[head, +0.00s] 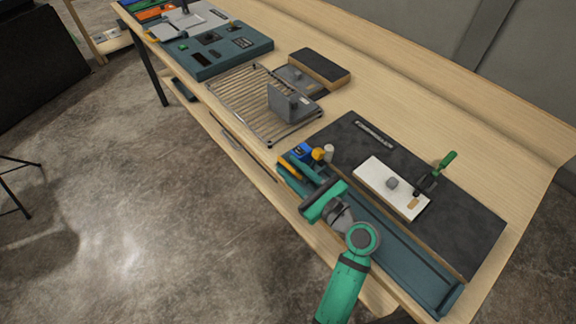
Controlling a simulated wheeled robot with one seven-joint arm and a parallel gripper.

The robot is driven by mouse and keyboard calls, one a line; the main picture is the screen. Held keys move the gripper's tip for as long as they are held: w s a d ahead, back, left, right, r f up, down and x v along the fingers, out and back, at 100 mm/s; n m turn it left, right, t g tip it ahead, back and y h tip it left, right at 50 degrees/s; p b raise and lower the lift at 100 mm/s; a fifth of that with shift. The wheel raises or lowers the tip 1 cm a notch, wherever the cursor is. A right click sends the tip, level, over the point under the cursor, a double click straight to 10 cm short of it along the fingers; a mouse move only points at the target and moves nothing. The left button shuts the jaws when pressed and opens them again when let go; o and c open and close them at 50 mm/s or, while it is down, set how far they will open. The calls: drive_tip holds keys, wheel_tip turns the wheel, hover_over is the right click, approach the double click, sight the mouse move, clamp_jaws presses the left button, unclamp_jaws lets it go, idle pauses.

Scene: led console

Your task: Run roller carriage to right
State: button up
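A rack of parallel slats or rollers (240,97) lies on the long wooden bench in the head view. A grey upright block with a small knob (287,106), which looks like the roller carriage, stands at the rack's right part. My green and grey arm reaches in from the bottom, and its end, my gripper (308,178), is over the bench's front edge by the teal tray. It is nearer the camera than the rack and apart from the carriage. The fingers are small and blend with the tray's items, so their opening is unclear.
The teal tray (415,275) holds blue, yellow and teal items at its left end. Behind it, a dark board (465,225) carries a white block (375,180) and a green-handled clamp (445,163). A dark-topped block (320,65) sits behind the rack. A teal console (225,55) stands left.

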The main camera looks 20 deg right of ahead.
drive_tip(key=shift+x, duration=0.8)
drive_tip(key=shift+s+d, duration=0.1)
clamp_jaws()
